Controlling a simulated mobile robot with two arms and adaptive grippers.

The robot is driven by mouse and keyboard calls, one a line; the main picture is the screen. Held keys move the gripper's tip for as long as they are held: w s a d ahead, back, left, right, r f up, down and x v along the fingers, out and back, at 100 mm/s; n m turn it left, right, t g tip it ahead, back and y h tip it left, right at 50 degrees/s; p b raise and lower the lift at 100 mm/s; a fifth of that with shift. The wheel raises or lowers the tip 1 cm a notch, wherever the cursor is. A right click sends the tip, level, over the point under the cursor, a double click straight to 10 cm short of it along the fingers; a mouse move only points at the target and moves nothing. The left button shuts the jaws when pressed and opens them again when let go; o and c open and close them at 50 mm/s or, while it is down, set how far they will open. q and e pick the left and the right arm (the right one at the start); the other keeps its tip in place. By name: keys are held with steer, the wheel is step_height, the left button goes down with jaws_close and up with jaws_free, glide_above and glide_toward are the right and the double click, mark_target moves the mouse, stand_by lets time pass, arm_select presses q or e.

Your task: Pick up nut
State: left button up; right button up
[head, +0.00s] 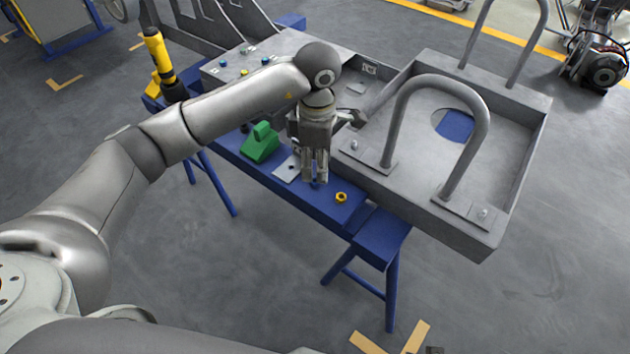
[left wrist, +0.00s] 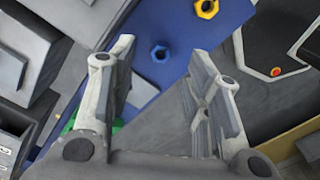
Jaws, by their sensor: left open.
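A yellow hex nut (head: 341,197) lies on the blue bench top (head: 327,214), close to its front edge. A blue nut (head: 315,184) lies on the same top, partly hidden by my left gripper (head: 315,178). In the left wrist view the blue nut (left wrist: 159,53) shows beyond and between the fingertips of my open left gripper (left wrist: 162,58), with nothing held. The yellow nut (left wrist: 206,8) is at the top of that view, beyond the right finger. My left gripper points down over the bench, and its exact height above the blue nut is unclear. My right gripper is not in view.
A green block-like part (head: 260,143) and a small grey plate (head: 284,169) lie left of the gripper. A large grey chassis tray (head: 470,229) with tall tube handles (head: 401,104) stands close on the right. A yellow and black tool (head: 158,55) stands at the back left.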

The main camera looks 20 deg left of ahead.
arm_select(q)
step_height(320, 180, down, 4)
steer(key=shift+s+d, duration=0.1)
steer(key=shift+d, duration=0.05)
steer(key=shift+f, duration=0.3)
steer(key=c, duration=1)
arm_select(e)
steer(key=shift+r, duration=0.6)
